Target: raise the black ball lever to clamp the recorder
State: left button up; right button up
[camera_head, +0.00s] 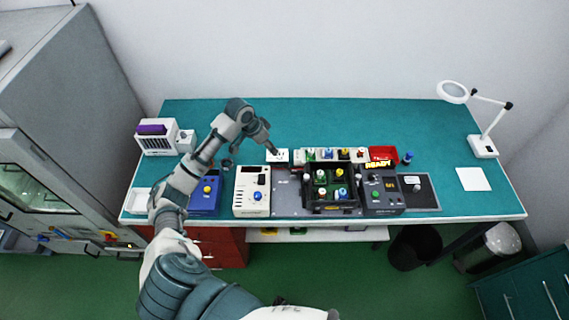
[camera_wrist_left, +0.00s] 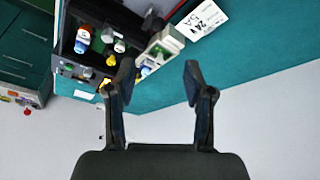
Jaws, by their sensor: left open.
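My left gripper (camera_head: 272,148) reaches over the bench just behind the black rack (camera_head: 308,202), beside a small white box (camera_head: 277,158). In the left wrist view its two dark fingers (camera_wrist_left: 158,76) stand wide apart with nothing between them. Past the fingertips are a white and green module (camera_wrist_left: 165,43), the black rack (camera_wrist_left: 67,45) with coloured knobs, and the white box marked 24V 5A (camera_wrist_left: 205,20). I cannot make out the black ball lever in either view. I cannot tell which unit is the recorder. My right gripper is not in view.
A dark unit (camera_head: 383,200) with a lit READY sign (camera_head: 378,165) stands right of the rack. A cream meter (camera_head: 246,205) and blue unit (camera_head: 203,204) stand left. A magnifier lamp (camera_head: 484,147) is at the far right. The teal bench's (camera_head: 340,120) back strip is clear.

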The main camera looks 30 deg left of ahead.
aim_at(285, 164)
pick_arm(q)
jog(key=p+x, duration=0.1)
jog(key=x, duration=1.5)
jog(key=shift+d, duration=0.15)
jog(key=shift+s, duration=0.1)
